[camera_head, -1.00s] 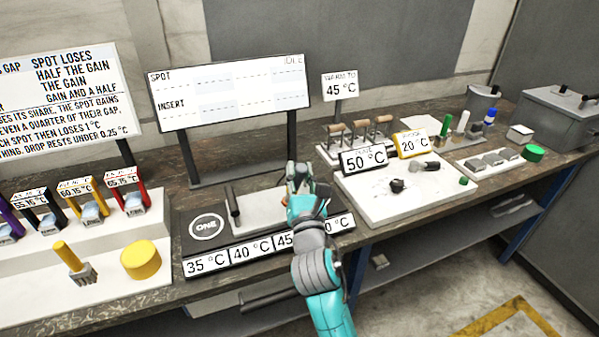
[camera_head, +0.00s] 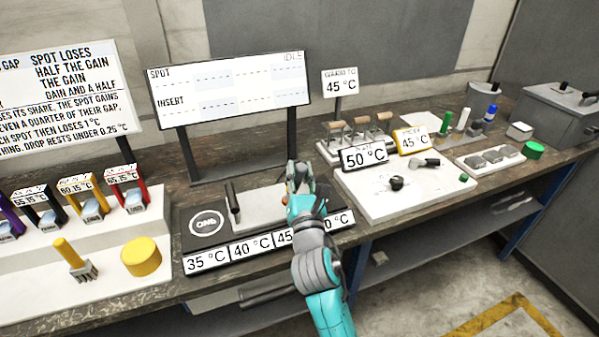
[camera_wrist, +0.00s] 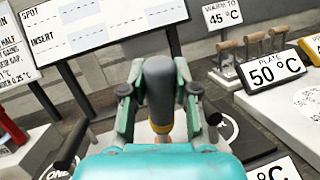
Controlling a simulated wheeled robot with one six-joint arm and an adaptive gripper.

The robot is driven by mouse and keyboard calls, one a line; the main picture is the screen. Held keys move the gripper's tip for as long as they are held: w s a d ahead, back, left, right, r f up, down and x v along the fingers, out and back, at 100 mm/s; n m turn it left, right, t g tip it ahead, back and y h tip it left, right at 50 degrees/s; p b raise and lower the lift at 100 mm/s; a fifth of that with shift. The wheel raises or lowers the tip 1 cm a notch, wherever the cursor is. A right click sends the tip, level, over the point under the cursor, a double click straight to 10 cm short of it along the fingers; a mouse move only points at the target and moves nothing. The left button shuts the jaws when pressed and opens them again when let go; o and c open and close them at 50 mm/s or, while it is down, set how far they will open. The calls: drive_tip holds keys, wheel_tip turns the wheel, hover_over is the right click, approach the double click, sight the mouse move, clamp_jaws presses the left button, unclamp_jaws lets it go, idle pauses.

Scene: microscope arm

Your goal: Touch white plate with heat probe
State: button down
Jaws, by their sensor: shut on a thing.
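My gripper (camera_head: 299,177) is shut on a dark grey upright handle (camera_wrist: 159,80), which I take to be the heat probe. Its lower end shows a little orange and is mostly hidden by my gripper. My gripper is over the right part of the black board (camera_head: 196,250). A white slab (camera_head: 420,198) lies to the right, apart from my gripper, with a "PLATE 50 °C" sign (camera_head: 364,156) at its back left. A smaller pale plate (camera_head: 262,205) is on the black board, left of my gripper. I cannot tell whether the held thing touches it.
Wooden-handled tools (camera_head: 360,127) stand in a rack behind the slab. A black knob (camera_head: 397,183) and small dark part lie on the slab. A dark upright rod (camera_head: 233,202) stands left of my gripper. The display (camera_head: 232,92) reads idle.

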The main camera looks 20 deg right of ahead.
idle(0.3)
drive_tip(key=shift+r, duration=3.5)
drive_tip(key=shift+f, duration=0.1)
drive_tip(key=shift+f, duration=3.4)
